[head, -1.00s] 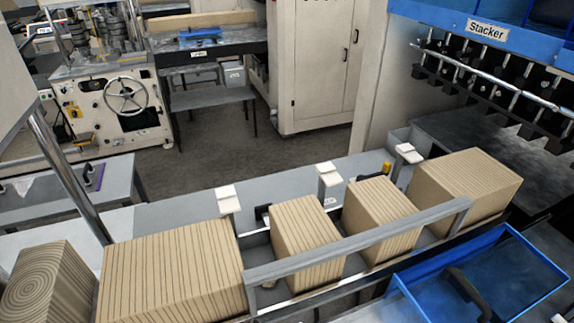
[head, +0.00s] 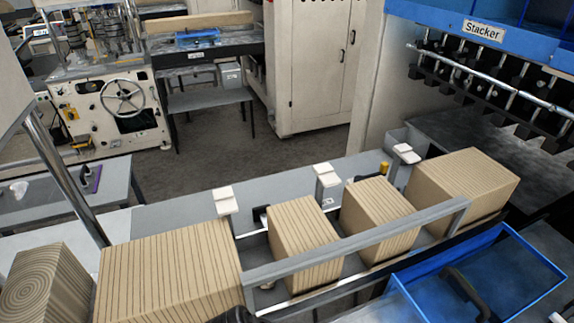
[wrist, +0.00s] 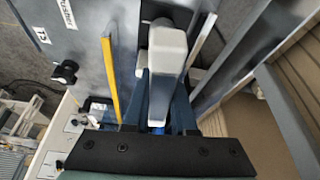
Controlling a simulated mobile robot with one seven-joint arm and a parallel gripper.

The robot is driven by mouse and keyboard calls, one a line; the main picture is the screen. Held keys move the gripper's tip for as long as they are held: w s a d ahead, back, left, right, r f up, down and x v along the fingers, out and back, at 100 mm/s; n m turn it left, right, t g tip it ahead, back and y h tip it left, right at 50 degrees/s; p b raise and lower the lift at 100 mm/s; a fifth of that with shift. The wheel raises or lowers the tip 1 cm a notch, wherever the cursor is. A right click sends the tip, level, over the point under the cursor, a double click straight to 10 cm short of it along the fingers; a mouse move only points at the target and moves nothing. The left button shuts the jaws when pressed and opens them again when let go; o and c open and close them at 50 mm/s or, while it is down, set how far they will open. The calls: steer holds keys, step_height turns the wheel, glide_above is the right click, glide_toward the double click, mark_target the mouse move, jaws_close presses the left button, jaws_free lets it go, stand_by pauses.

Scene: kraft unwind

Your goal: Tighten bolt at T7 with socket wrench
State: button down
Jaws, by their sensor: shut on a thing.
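In the wrist view my gripper (wrist: 160,110) points into the machine, its dark mounting bar across the bottom of the picture. Its blue-grey fingers are shut on a pale grey block-ended thing (wrist: 168,48); I cannot tell from its shape whether this is the socket wrench. A black round knob or bolt head (wrist: 65,72) stands to the left on the grey panel, below a small white label (wrist: 42,35) that looks like T7 or T2. No socket is clearly visible. In the head view only a dark part of my arm shows at the bottom edge.
Striped wooden-looking blocks (head: 305,240) stand in a row behind a grey rail (head: 350,243), with white-capped posts (head: 225,199) behind. A yellow strip (wrist: 110,80) runs beside my fingers.

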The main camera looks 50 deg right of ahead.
steer(key=shift+m+g, duration=0.3)
steer(key=shift+m, duration=0.5)
steer(key=shift+a+m+g+y+b, duration=0.1)
steer(key=shift+m+g+y+b, duration=0.25)
steer(key=shift+m, duration=0.75)
steer(key=shift+s, duration=0.1)
steer(key=shift+m+g+y, duration=0.25)
steer(key=shift+m+y, duration=0.2)
steer(key=shift+m, duration=0.75)
steer(key=shift+a, duration=0.1)
